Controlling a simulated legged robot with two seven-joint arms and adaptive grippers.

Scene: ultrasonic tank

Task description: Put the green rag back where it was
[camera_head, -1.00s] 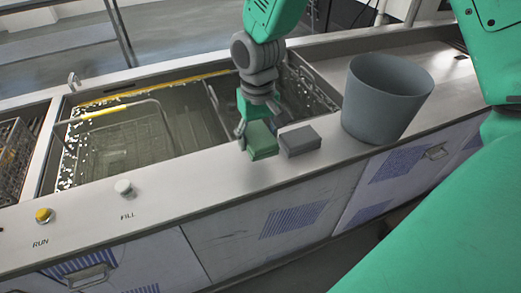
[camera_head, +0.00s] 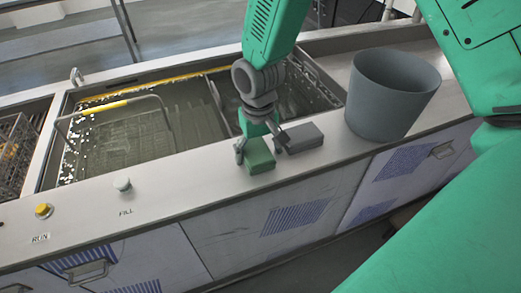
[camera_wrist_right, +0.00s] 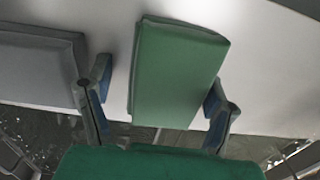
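The green rag (camera_head: 260,156) is a folded block on the grey counter strip in front of the tank. My right gripper (camera_head: 261,147) reaches down over it, with one finger on each side. In the right wrist view the green rag (camera_wrist_right: 180,70) lies between the two spread fingers of the gripper (camera_wrist_right: 158,105). A gap shows between the rag and the left finger; the right finger is close to the rag's edge, and I cannot tell whether it touches. My left gripper is not in view.
A grey folded rag (camera_head: 303,137) lies just right of the green one, close to a finger. A grey bucket (camera_head: 392,95) stands farther right. The tank with a wire basket (camera_head: 118,135) is behind. The counter (camera_head: 190,185) is clear to the left, up to the FILL knob (camera_head: 122,184).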

